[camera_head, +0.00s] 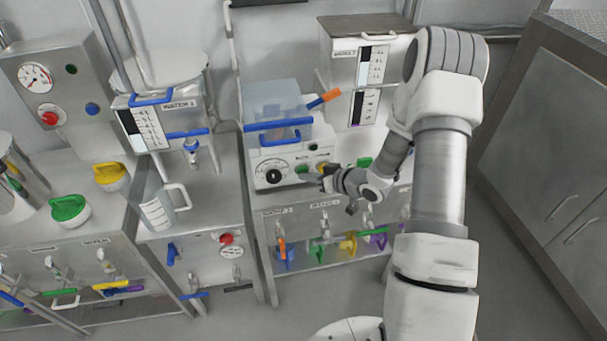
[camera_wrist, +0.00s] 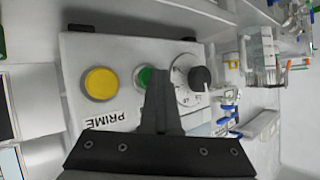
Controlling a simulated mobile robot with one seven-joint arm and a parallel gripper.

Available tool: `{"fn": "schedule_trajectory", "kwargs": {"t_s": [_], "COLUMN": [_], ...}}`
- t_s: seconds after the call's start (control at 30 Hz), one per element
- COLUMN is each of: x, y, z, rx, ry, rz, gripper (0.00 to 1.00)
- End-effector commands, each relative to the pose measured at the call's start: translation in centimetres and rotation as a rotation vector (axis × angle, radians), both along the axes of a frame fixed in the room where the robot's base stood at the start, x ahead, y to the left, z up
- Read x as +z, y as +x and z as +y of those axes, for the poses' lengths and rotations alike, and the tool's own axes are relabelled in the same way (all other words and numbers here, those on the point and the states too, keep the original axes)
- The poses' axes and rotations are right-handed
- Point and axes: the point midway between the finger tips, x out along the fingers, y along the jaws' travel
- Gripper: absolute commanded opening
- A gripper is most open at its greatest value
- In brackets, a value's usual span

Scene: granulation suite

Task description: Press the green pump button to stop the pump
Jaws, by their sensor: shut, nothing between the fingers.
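The pump is a white box (camera_head: 255,180) on the middle bench, with a black dial (camera_head: 272,173) on its front. The green button (camera_head: 302,170) sits right of the dial in the head view. In the wrist view the green button (camera_wrist: 144,76) lies between a yellow button (camera_wrist: 100,83) marked PRIME and the dial (camera_wrist: 199,78). My gripper (camera_head: 322,176) is shut and empty at the front of the pump. In the wrist view its fingertips (camera_wrist: 159,74) overlap the right part of the green button. I cannot tell whether they touch it.
A clear tank (camera_head: 275,105) with a blue bar and an orange handle stands on the pump. A white jug (camera_head: 157,212) and the WATER 1 tank (camera_head: 165,122) are to the left. Valves with coloured handles (camera_head: 349,244) hang below the bench. A grey cabinet (camera_head: 560,160) stands at right.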

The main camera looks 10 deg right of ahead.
Motion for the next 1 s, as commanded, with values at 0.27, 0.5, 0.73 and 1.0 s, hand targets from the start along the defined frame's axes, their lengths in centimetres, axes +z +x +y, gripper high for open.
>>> {"fn": "schedule_trajectory", "kwargs": {"t_s": [0.27,0.5,0.73,1.0], "x": [0.6,0.4,0.2,0.2], "y": [0.3,-2.1,-4.6,-5.9], "z": [0.0,0.0,0.0,0.0], "rx": [-0.001,-0.001,-0.002,0.0], "ry": [0.003,0.003,0.002,0.0], "rz": [-0.017,-0.012,-0.008,-0.006], "gripper": [0.0,0.0,0.0,0.0]}}
